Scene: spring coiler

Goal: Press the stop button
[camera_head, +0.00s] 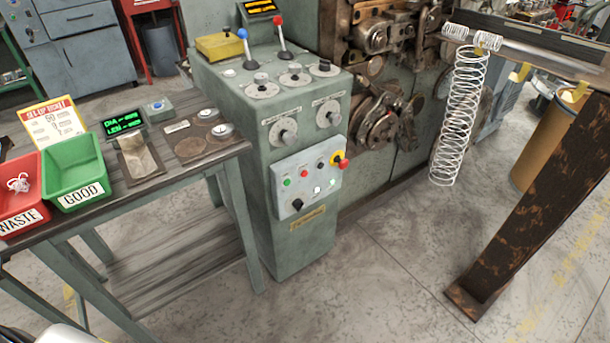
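A light grey button panel (309,206) is on the front of the green control cabinet (262,222). At its upper right is a red mushroom button (343,164) on a yellow base. A small flat red button (304,173) sits left of it, with a green button (287,183) further left. A black button, pale lit buttons and a black selector knob (297,204) are also on the panel. The labels are too small to read, so I cannot tell which red button is marked stop. Neither gripper shows; nothing covers the panel.
A workbench (150,192) on the left holds a red WASTE bin (22,213), a green GOOD bin (75,183) and a display (124,122). Two levers rise from the cabinet top. A coil spring (460,125) hangs right beside a rusty post (545,190). The floor before the panel is clear.

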